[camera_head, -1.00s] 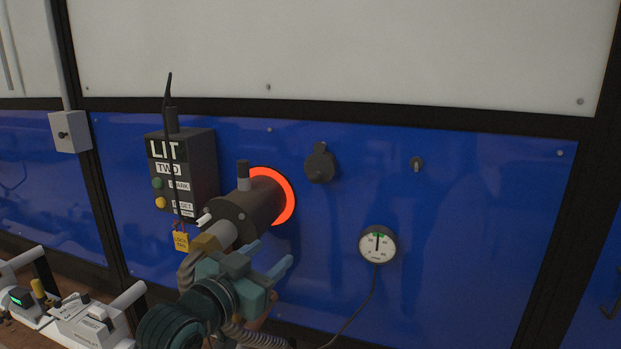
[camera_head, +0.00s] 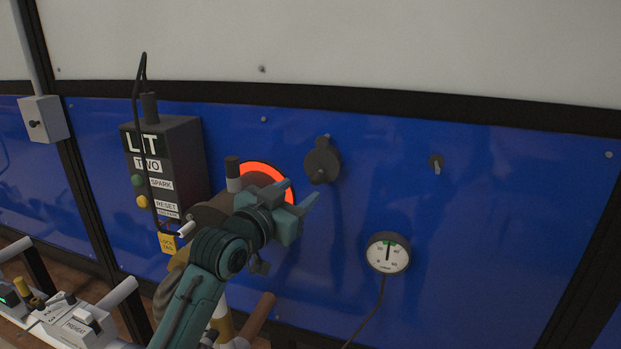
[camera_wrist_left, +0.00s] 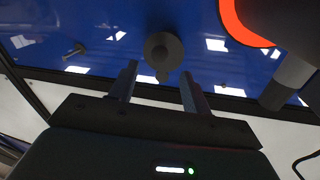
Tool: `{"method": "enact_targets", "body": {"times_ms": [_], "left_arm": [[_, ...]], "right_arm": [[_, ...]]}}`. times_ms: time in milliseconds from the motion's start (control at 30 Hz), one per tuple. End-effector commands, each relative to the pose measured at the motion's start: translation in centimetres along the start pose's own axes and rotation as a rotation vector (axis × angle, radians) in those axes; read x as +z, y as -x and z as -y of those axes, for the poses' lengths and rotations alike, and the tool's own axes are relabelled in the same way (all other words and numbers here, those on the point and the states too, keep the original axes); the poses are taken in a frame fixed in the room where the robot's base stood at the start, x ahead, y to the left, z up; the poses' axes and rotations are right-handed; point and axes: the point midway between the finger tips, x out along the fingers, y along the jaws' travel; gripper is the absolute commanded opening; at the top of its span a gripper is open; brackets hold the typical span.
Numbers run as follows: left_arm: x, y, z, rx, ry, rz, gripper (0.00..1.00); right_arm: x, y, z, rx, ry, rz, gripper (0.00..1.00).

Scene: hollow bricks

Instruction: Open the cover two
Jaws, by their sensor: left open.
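A small round dark cover (camera_head: 322,160) is mounted on the blue wall panel, right of the burner with the glowing orange ring. It looks closed against the panel. It also shows in the left wrist view (camera_wrist_left: 164,50), just beyond the fingertips and roughly centred between them. My left gripper (camera_head: 299,198) is open and empty, below and slightly left of the cover in the head view. Its two fingers also show in the left wrist view (camera_wrist_left: 158,78). They appear apart from the cover. My right gripper is not in view.
The burner's orange ring (camera_head: 268,178) is close behind my left gripper, which partly hides the burner. A grey box labelled TWO (camera_head: 182,160) stands to the left. A small latch (camera_head: 437,163) and a pressure gauge (camera_head: 388,253) with a cable are on the panel to the right.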

Motion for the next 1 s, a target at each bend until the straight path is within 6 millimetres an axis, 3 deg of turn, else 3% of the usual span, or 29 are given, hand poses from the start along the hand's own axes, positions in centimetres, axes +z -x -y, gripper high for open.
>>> {"method": "enact_targets", "body": {"times_ms": [200, 400, 767, 1000], "left_arm": [[-0.2, -3.6, -0.1, 0.002, 0.001, 0.000, 0.48], [-0.1, -5.4, -0.1, 0.002, 0.001, 0.000, 0.48], [0.0, -5.8, -0.1, 0.001, 0.000, -0.001, 0.48], [0.0, -5.8, -0.1, 0.001, 0.001, -0.001, 0.30]], "right_arm": [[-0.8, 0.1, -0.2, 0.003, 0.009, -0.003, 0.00], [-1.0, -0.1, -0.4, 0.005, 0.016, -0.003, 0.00], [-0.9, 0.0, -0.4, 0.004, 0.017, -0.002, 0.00], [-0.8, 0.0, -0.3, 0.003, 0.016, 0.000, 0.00]]}}
